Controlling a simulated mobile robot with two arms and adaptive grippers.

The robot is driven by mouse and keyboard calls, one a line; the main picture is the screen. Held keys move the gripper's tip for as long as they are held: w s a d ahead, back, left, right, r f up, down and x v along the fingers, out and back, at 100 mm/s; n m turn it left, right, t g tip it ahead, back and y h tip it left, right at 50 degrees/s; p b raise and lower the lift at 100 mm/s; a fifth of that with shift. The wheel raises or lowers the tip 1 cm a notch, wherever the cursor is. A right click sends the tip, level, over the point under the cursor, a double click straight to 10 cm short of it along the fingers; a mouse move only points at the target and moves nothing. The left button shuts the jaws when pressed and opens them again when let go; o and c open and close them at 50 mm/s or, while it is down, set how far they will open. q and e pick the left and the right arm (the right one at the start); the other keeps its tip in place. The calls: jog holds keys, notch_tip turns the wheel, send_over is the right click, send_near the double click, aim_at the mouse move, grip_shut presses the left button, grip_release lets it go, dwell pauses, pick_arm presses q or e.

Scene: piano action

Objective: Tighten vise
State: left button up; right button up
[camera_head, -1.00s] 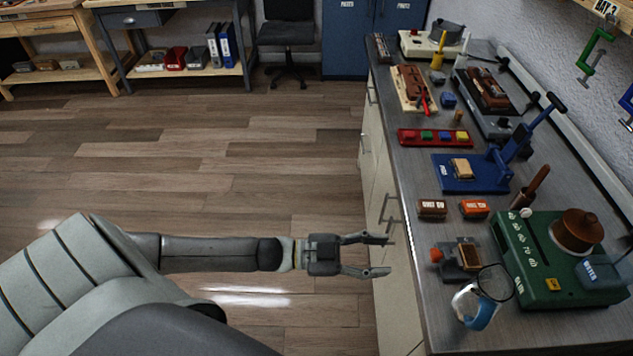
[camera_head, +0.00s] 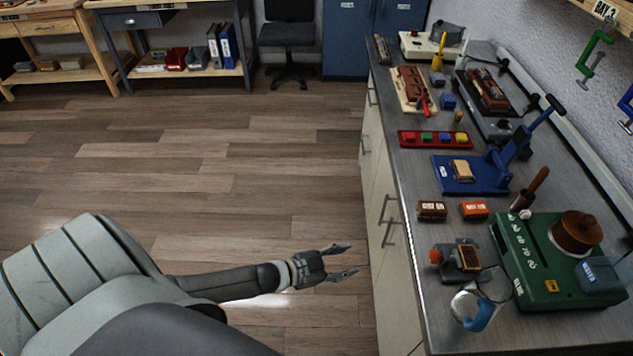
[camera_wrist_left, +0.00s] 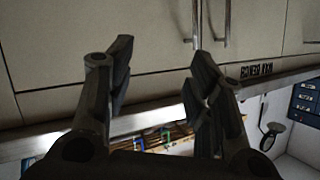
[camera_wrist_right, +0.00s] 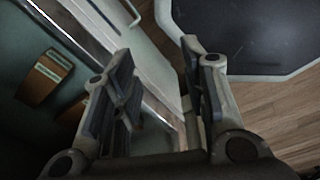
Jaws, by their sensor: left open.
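A small dark vise-like fixture (camera_head: 459,257) with an orange knob (camera_head: 435,256) sits near the bench's front edge in the head view; its jaw gap is too small to make out. My left gripper (camera_head: 345,262) is open and empty over the floor, left of the bench and apart from the fixture. In the left wrist view its fingers (camera_wrist_left: 160,75) are spread before pale cabinet doors. My right gripper is outside the head view. The right wrist view shows its fingers (camera_wrist_right: 155,70) apart with nothing between them.
The bench (camera_head: 415,225) holds a green machine (camera_head: 540,280), a blue press (camera_head: 470,175), two small labelled boxes (camera_head: 432,210) and a blue-and-white ring-shaped item (camera_head: 478,310) close to the fixture. Cabinet handles (camera_head: 391,232) stick out below. The floor (camera_head: 230,180) is clear.

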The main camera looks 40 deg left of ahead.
pick_arm(q)
jog(key=s+a+f+n+g+y, duration=0.1)
jog(key=s+a+f+y, duration=0.1)
jog(key=f, duration=0.3)
jog(key=s+a+f+n+g+y, duration=0.1)
jog(key=s+a+f, duration=0.1)
jog(key=f, duration=0.4)
jog(key=shift+s+a+f+n+y, duration=0.2)
jog(key=shift+s+f+n+y, duration=0.15)
jog(key=shift+s, duration=0.5)
